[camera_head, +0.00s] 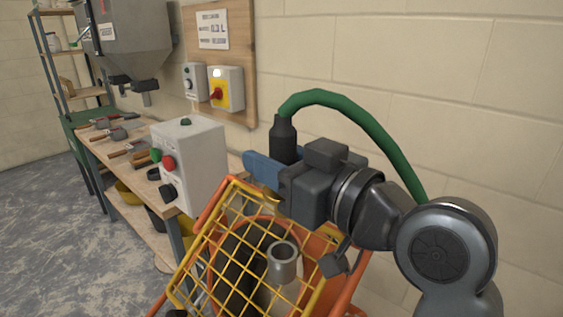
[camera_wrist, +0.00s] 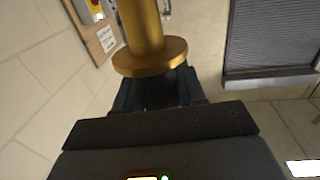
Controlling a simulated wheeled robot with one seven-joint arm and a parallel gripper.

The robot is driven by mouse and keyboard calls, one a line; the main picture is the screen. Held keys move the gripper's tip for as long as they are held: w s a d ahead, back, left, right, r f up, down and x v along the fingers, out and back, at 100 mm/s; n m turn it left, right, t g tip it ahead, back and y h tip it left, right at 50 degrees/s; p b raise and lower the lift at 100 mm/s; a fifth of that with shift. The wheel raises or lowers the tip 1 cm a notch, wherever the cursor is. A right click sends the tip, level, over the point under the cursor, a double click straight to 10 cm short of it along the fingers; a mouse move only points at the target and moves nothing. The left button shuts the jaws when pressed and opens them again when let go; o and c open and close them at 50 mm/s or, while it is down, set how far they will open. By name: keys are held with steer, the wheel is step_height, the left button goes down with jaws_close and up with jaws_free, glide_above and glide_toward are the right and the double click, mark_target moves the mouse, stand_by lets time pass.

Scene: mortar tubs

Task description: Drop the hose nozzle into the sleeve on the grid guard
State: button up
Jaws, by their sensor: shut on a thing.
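The hose nozzle has a black upper body (camera_head: 284,138) with a green hose bending out of its top. My gripper (camera_head: 272,168), with blue fingers, is shut on it and holds it roughly upright. In the wrist view a brass-coloured shaft with a wide collar (camera_wrist: 148,55) shows at my gripper's fingers (camera_wrist: 160,92). The sleeve (camera_head: 285,268) is a short grey open tube on the tilted yellow grid guard (camera_head: 201,234). It stands below my gripper, clear of the nozzle.
A grey control box (camera_head: 196,160) with red and green buttons stands left of the guard. A workbench (camera_head: 97,150) with hand tools runs behind it. An orange tub (camera_head: 323,247) lies under the guard. The green hose (camera_head: 365,125) arches right over my arm. The block wall is close behind.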

mark_target(275, 197)
steer(key=shift+f+b, duration=2.2)
steer(key=shift+f, duration=0.75)
steer(key=shift+f+b, duration=0.45)
steer(key=shift+f+b, duration=0.3)
steer(key=shift+f, duration=0.05)
steer(key=shift+f+b, duration=1.05)
steer(key=shift+f, duration=0.3)
steer(key=o, duration=1.3)
steer(key=b+v, duration=0.1)
steer(key=v, duration=0.6)
steer(key=shift+s+d, duration=0.2)
steer(key=shift+d, duration=0.05)
